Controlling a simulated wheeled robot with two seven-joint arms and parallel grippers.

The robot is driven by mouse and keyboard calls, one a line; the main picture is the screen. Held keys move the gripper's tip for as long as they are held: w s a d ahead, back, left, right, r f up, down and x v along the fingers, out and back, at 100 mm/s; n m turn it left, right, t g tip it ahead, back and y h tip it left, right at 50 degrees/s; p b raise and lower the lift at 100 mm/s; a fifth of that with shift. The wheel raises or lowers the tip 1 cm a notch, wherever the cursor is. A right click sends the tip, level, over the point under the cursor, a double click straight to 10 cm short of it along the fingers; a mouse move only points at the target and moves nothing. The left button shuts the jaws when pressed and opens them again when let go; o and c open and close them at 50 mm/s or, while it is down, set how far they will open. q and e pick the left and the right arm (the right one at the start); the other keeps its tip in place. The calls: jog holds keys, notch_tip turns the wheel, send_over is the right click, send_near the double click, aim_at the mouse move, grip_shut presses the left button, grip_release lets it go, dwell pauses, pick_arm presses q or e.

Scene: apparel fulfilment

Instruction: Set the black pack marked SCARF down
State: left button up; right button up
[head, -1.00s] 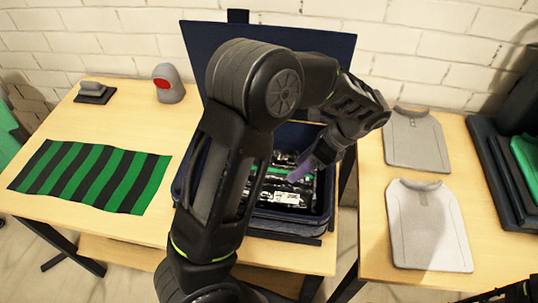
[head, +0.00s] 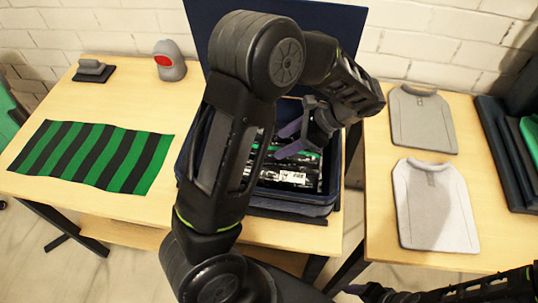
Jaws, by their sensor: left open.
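Several black packs (head: 290,176) with white print and a green strip lie inside an open dark blue case (head: 318,207). The print is too small to read, so I cannot tell which one is marked SCARF. My left gripper (head: 283,143) is open over the case, its fingers apart just above the packs. My left arm hides the left part of the case. The end of my right arm (head: 375,292) shows at the bottom right edge, away from the packs; its fingers are not clear.
A green and black striped cloth (head: 92,155) lies on the left table.

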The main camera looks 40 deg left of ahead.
aim_at(271, 149)
pick_arm(q)
jog(key=shift+d, duration=0.1)
jog(key=shift+s+a+f, duration=0.15)
jog(key=shift+a+f, duration=0.1)
jog(key=shift+a, duration=0.15)
jog(key=p+x, duration=0.1)
jog(key=x, duration=0.3)
jog(key=shift+f, duration=0.15)
grip_shut()
dwell(0.6)
